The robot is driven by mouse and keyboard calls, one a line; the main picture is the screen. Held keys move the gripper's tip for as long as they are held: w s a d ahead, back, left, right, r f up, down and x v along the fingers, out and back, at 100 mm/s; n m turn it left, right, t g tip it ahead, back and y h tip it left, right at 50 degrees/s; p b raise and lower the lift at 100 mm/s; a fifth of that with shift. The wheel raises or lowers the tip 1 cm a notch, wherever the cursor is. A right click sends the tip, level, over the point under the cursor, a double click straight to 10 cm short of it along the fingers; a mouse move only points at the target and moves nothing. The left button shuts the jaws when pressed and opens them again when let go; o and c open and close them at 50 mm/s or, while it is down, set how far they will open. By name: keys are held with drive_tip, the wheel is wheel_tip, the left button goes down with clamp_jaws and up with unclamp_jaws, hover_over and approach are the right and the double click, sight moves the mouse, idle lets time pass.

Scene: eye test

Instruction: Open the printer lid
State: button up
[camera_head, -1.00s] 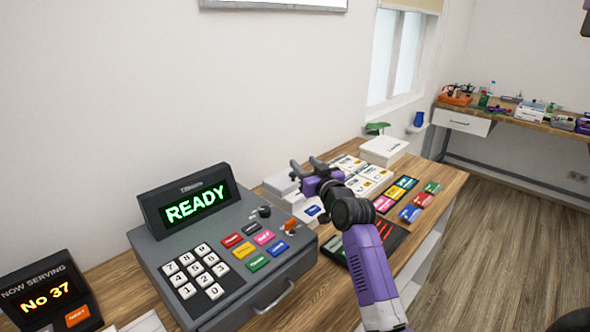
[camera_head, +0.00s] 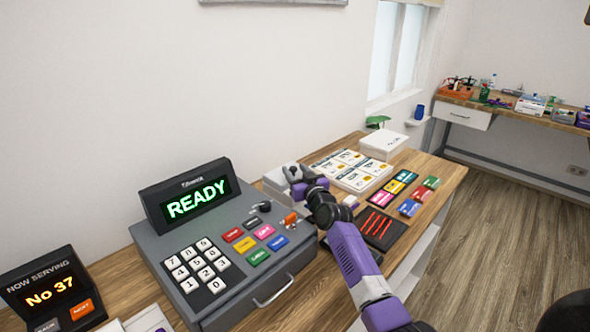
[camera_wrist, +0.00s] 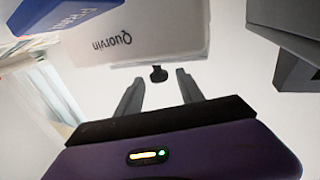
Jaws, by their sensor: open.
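The printer (camera_head: 274,183) is a small pale grey-white box beside the cash register's right side, partly hidden by my gripper. In the wrist view its pale lid (camera_wrist: 135,40) fills the upper middle, with upside-down "Quorvin" lettering. A small black knob (camera_wrist: 158,74) sticks out from the lid's edge. My gripper (camera_wrist: 157,82) is open, with one finger on each side of the knob and gaps on both sides. In the head view my gripper (camera_head: 294,182) is at the printer; contact cannot be told.
The cash register (camera_head: 228,255) with its READY screen stands close on the left. To the right are a dark tray with red pens (camera_head: 380,226), coloured cards (camera_head: 400,187) and white label sheets (camera_head: 352,170). A white box (camera_head: 384,144) stands at the counter's far end.

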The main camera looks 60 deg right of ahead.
drive_tip(key=shift+w+d, duration=0.2)
drive_tip(key=shift+w, duration=0.05)
clamp_jaws()
idle(1.4)
